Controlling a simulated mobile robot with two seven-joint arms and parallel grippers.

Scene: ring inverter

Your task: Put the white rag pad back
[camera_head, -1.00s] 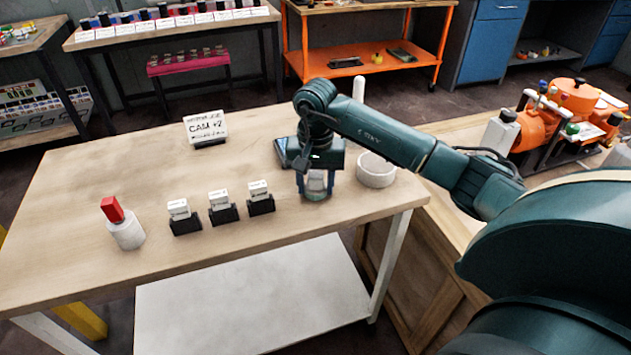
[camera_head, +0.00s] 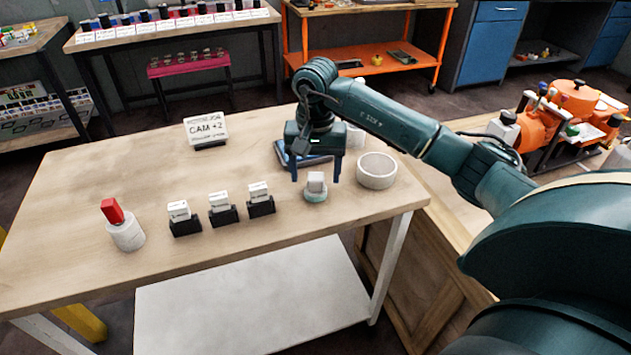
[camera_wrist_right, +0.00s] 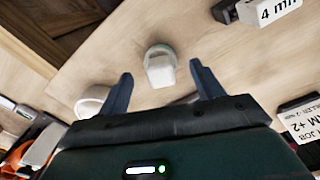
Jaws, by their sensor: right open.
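The white rag pad (camera_head: 316,182), a small pale block, stands upright on a round grey-green base (camera_head: 316,196) near the table's right end. It also shows in the right wrist view (camera_wrist_right: 160,70), between and beyond the fingertips. My right gripper (camera_head: 315,177) is open, its two fingers pointing down, one to each side of the pad and a little behind and above it. A clear gap shows between each finger and the pad. My left gripper is not in view.
A white bowl (camera_head: 377,171) stands close right of the pad. A dark flat tray (camera_head: 290,158) lies behind it, partly hidden by my gripper. Several white labelled blocks in black holders, such as one (camera_head: 260,198), stand left. A red-topped white cylinder (camera_head: 126,232) stands far left.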

